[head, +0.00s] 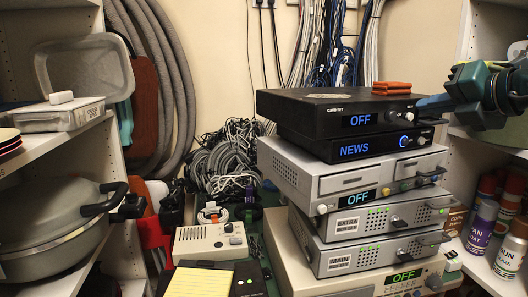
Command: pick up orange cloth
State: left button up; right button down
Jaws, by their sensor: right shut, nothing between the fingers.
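The orange cloth (391,88) lies folded in a small stack on top of the upper black box (318,104), near its back right corner. My right gripper (424,104) comes in from the right edge, blue and teal. Its fingertips are at the right end of the black box, just right of and slightly in front of the cloth, apart from it in the picture. The gripper is shut with nothing in it. My left gripper is not in view.
Under the black box is a tall stack of devices, including a silver unit (345,168). Spray cans (481,222) stand on the right shelf. A lidded pot (48,222) is on the left shelf. Cables (229,160) and a notepad (199,284) lie left of the stack.

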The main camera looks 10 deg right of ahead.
aim_at(385, 88)
jog(key=k+l, duration=0.2)
jog(key=k, duration=0.25)
jog(key=k+l, duration=0.2)
jog(key=k, duration=0.3)
